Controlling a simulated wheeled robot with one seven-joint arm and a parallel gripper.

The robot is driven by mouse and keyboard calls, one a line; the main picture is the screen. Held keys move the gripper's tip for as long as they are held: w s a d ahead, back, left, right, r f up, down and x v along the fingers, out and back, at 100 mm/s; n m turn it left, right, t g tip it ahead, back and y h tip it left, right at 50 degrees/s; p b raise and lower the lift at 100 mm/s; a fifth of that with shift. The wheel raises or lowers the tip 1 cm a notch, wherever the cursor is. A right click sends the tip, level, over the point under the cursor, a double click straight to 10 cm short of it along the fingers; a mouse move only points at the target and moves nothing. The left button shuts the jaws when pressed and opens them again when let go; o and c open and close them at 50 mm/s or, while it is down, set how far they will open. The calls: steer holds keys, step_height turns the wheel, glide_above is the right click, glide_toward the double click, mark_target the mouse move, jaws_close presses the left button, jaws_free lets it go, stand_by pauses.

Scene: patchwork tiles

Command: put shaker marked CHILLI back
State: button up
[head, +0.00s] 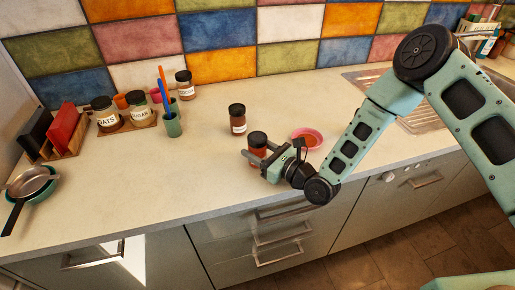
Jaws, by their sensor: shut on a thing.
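My gripper (258,158) is shut on a shaker (257,141) with a dark lid and reddish-brown contents, over the front part of the counter. No label shows on this shaker, so I cannot read whether it is marked CHILLI. I cannot tell whether its base touches the counter. A second dark-lidded shaker (238,121) with a white label stands upright just behind it. A third shaker (184,88) with a white label stands by the tiled wall. Both labels are too small to read.
A pink dish (307,138) lies right of my gripper. A green cup (173,125) of utensils and a wooden tray (124,129) with OATS (106,117) and SUGAR (140,112) jars stand left. A pan (29,181) is far left. The front-left counter is clear.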

steer(key=shift+f, duration=0.1)
steer(key=shift+f, duration=0.15)
steer(key=o, duration=1.1)
steer(key=shift+r, duration=0.2)
steer(key=shift+d, duration=0.1)
steer(key=b+v, duration=0.3)
steer(key=v, duration=0.7)
steer(key=shift+s+d, duration=0.25)
steer(key=shift+s, duration=0.1)
steer(key=shift+s+d, duration=0.35)
steer(key=shift+d, duration=0.05)
